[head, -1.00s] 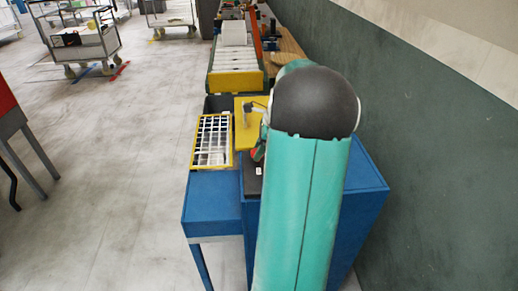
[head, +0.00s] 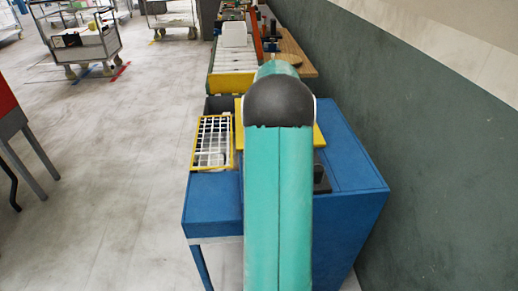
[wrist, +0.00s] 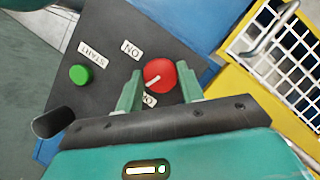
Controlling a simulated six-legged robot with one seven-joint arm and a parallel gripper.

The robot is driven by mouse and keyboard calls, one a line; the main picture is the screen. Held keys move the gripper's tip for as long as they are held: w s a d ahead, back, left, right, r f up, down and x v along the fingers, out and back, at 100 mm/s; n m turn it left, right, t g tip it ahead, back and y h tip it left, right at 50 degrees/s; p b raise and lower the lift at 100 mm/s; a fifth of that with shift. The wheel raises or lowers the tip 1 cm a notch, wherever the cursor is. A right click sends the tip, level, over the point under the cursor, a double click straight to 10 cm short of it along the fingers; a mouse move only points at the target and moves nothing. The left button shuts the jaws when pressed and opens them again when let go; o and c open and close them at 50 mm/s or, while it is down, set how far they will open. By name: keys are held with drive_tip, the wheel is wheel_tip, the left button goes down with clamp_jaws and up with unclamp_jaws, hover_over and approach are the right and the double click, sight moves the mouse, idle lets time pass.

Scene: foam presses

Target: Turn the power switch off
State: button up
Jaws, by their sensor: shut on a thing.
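The red round power switch (wrist: 160,74) sits on a dark control panel (wrist: 103,55) in the wrist view. A pale pointer line on its face runs to the lower left. An "ON" label (wrist: 131,49) lies to its upper left, and a partly hidden label (wrist: 149,100) lies below left. My gripper (wrist: 161,78) has one finger on each side of the knob and is shut on it. In the head view my arm hides the switch and the gripper; a bit of dark panel (head: 321,179) shows to the arm's right.
A green button (wrist: 80,75) with a "START" label (wrist: 92,54) sits left of the switch. A yellow-framed white grid (head: 213,142) stands beside the blue machine (head: 345,195). A conveyor (head: 233,62) runs behind. Clear floor (head: 110,150) lies to the left; a wall stands right.

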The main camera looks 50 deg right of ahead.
drive_tip(key=shift+w+n+g, duration=0.1)
drive_tip(key=shift+n+g, duration=0.6)
drive_tip(key=shift+n, duration=1.2)
drive_tip(key=o, duration=1)
drive_tip(key=shift+c, duration=0.2)
drive_tip(key=v, duration=1.4)
drive_tip(key=shift+a, duration=0.1)
